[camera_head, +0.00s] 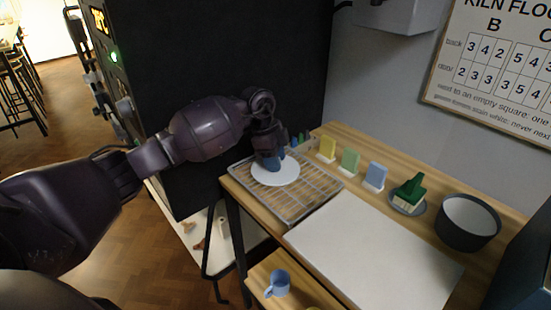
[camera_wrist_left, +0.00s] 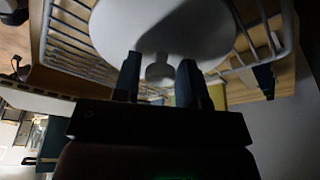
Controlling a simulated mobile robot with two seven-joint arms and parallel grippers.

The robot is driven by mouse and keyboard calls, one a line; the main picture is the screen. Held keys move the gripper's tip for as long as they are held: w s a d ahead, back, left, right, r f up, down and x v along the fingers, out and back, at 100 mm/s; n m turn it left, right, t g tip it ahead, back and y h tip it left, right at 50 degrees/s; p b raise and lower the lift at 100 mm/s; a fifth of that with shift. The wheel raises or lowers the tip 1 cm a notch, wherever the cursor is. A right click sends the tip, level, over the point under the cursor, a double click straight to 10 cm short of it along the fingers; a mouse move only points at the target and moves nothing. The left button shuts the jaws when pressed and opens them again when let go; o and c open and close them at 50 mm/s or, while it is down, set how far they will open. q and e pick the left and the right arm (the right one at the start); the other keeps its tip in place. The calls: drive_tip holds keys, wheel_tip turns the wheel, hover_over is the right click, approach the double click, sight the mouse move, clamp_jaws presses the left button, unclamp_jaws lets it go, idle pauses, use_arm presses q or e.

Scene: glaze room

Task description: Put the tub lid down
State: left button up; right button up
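The tub lid (camera_head: 275,175) is a white round disc lying flat over the wire rack (camera_head: 310,197), apparently resting on it. My left gripper (camera_head: 269,160) is above the lid from the kiln side. In the left wrist view, the lid (camera_wrist_left: 215,30) fills the top middle, and its small round knob (camera_wrist_left: 160,73) shows between the two fingers of my left gripper (camera_wrist_left: 160,80). The fingers stand apart, with narrow gaps visible on both sides of the knob. The fingertips are partly hidden in the head view. My right gripper is not in view.
A white board (camera_head: 375,250) lies right of the rack. Behind stand yellow (camera_head: 327,148), green (camera_head: 350,161) and blue (camera_head: 376,174) blocks, a green brush (camera_head: 409,190) on a dish, and a dark grey tub (camera_head: 467,222). A blue mug (camera_head: 278,283) stands lower in front.

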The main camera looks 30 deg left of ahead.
use_arm(q)
drive_tip(key=shift+o, duration=1.2)
drive_tip(key=shift+r, duration=0.1)
drive_tip(key=p+v, duration=0.1)
drive_tip(key=v, duration=0.4)
drive_tip(key=shift+r, duration=0.3)
drive_tip(key=v, duration=0.6)
drive_tip(key=shift+r+p, duration=0.2)
drive_tip(key=shift+p, duration=0.25)
drive_tip(key=shift+a, duration=0.15)
